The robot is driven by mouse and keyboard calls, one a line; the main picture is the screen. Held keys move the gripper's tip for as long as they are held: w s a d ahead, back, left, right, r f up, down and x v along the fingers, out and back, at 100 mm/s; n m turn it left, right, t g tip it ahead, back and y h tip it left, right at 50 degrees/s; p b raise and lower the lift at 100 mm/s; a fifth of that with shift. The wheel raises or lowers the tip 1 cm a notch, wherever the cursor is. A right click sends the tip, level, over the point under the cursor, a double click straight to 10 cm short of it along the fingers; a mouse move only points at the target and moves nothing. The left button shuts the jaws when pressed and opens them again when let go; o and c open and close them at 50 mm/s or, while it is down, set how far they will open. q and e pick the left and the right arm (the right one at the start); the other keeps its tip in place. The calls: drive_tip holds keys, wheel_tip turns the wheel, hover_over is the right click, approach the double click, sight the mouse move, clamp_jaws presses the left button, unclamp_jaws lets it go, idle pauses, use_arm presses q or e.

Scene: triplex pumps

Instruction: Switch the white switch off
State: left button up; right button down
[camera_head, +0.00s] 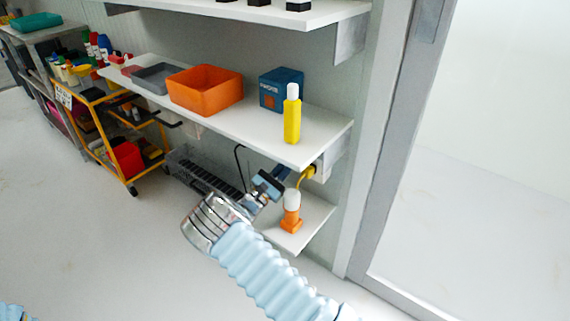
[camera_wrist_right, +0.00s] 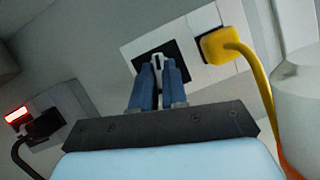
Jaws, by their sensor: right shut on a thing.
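The white switch (camera_wrist_right: 157,61) shows in the right wrist view as a narrow white piece on a black plate (camera_wrist_right: 178,58) set in a pale wall panel. My right gripper (camera_wrist_right: 158,72) is shut, with its blue fingers on either side of the white piece. Whether the switch is on or off cannot be told. My left gripper is out of view.
The yellow plug and cable (camera_wrist_right: 222,46) sit just right of the switch. A red-lit socket with a black plug (camera_wrist_right: 45,123) is at left. An orange-and-white bottle (camera_head: 291,215) stands below the gripper. The white shelf (camera_head: 262,138) overhangs it, bearing a yellow bottle (camera_head: 292,118).

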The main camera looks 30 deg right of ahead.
drive_tip(key=shift+s+n+t+p, duration=0.1)
drive_tip(key=shift+n+t+p, duration=0.3)
drive_tip(key=shift+n, duration=0.6)
drive_tip(key=shift+f+n+t+y, duration=0.1)
drive_tip(key=shift+n+t+y, duration=0.2)
drive_tip(key=c, duration=1.2)
unclamp_jaws()
drive_tip(key=shift+o, duration=0.2)
drive_tip(key=shift+a, duration=0.1)
drive_tip(key=b+v, duration=0.1)
drive_tip(key=v, duration=1.2)
drive_tip(key=shift+s+a+f+b, duration=0.1)
drive_tip(key=shift+a+f+b, duration=0.1)
drive_tip(key=shift+b, duration=0.15)
